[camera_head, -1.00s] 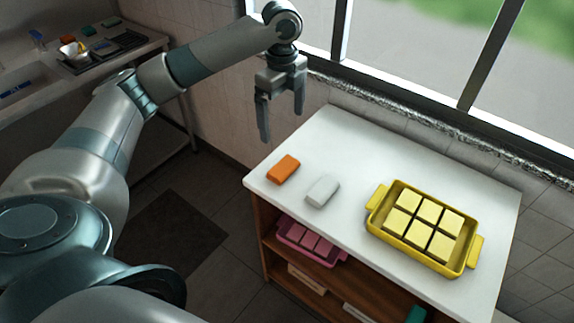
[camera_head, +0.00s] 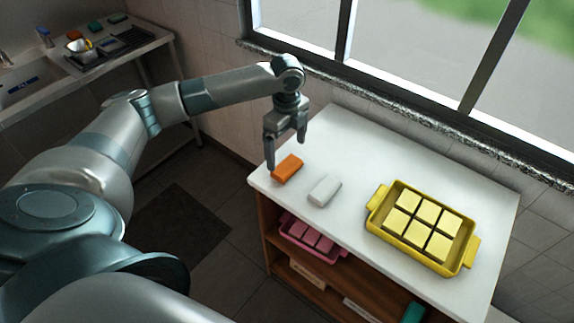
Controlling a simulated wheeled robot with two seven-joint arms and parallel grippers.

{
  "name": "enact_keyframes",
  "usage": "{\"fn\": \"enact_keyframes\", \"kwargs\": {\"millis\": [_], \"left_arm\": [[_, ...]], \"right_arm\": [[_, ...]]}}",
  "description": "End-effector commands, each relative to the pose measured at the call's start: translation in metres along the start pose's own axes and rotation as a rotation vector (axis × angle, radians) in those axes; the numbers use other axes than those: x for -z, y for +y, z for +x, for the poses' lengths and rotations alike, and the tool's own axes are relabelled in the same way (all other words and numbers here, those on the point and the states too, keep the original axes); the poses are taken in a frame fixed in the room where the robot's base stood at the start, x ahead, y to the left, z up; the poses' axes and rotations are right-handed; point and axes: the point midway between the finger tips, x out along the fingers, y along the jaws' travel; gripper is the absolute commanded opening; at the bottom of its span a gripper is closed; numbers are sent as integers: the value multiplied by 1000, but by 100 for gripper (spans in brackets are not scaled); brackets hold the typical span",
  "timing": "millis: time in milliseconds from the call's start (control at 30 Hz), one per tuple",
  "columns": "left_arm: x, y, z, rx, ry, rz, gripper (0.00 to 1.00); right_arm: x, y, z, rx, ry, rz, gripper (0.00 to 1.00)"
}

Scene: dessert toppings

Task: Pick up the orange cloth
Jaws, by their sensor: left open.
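The orange cloth (camera_head: 287,168) is a small folded block lying on the white counter top near its left corner. My left gripper (camera_head: 285,152) points down over the cloth's far side, with its fingers apart and nothing between them. One finger comes down at the cloth's left edge in the picture, and the other is behind and above it. I cannot tell whether a finger touches the cloth. My right gripper is not in view.
A white cloth (camera_head: 324,191) lies just right of the orange one. A yellow tray (camera_head: 376,222) with several pale yellow squares stands further right on the counter (camera_head: 400,165). A pink tray (camera_head: 318,254) sits on the shelf below. The window wall rises behind the counter.

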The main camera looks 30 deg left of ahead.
Motion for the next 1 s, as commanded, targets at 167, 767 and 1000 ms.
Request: {"fn": "enact_keyframes", "kwargs": {"millis": [167,767,1000], "left_arm": [[0,0,15,0,1,1,96],[0,-1,30,-2,0,-1,96],[-1,-3,60,-1,1,0,96]], "right_arm": [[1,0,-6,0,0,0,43],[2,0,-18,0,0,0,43],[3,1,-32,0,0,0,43]]}}
